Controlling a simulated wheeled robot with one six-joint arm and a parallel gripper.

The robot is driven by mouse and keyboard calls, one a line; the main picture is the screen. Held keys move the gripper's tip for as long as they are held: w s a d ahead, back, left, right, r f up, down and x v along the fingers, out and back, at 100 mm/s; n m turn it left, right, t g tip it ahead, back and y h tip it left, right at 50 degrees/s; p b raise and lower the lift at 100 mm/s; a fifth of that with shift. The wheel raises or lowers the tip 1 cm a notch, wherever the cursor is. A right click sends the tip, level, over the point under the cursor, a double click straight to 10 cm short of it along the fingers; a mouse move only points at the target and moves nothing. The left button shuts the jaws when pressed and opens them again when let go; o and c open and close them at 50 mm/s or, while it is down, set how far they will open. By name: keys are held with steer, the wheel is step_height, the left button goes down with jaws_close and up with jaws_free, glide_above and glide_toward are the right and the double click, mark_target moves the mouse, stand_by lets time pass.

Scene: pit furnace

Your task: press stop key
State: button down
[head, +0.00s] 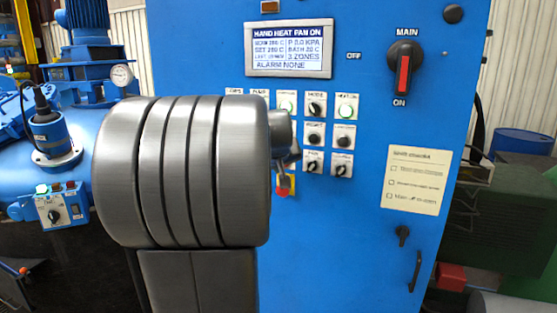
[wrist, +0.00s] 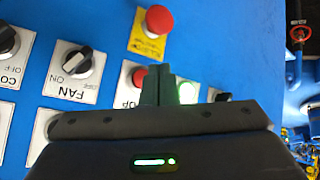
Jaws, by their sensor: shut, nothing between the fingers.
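The stop key is a red round button (wrist: 135,77) on a white plate whose visible letters read "OP", in the wrist view. My gripper (wrist: 162,72) is shut and empty, its fingertips just right of the red button and covering part of its right side. I cannot tell whether they touch it. In the head view my arm hides the stop key, and only a small part of my gripper (head: 289,158) shows beside the large grey arm link.
A red mushroom button (wrist: 158,20) on a yellow plate is close above the fingertips. A lit green button (wrist: 188,90) is just right of them, and a black FAN knob (wrist: 84,61) left. The blue cabinet (head: 350,230) has a screen (head: 289,50) and a MAIN switch (head: 404,72).

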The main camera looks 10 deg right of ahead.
steer(key=shift+w+d, duration=0.45)
steer(key=shift+w, duration=0.15)
steer(key=shift+w, duration=0.1)
stand_by(1.6)
steer(key=shift+w+d+p, duration=0.2)
steer(key=shift+w+p, duration=0.05)
steer(key=shift+p, duration=0.1)
steer(key=shift+w+d, duration=0.2)
steer(key=shift+w, duration=0.1)
stand_by(0.6)
steer(key=shift+s+a, duration=0.45)
steer(key=shift+s, duration=0.2)
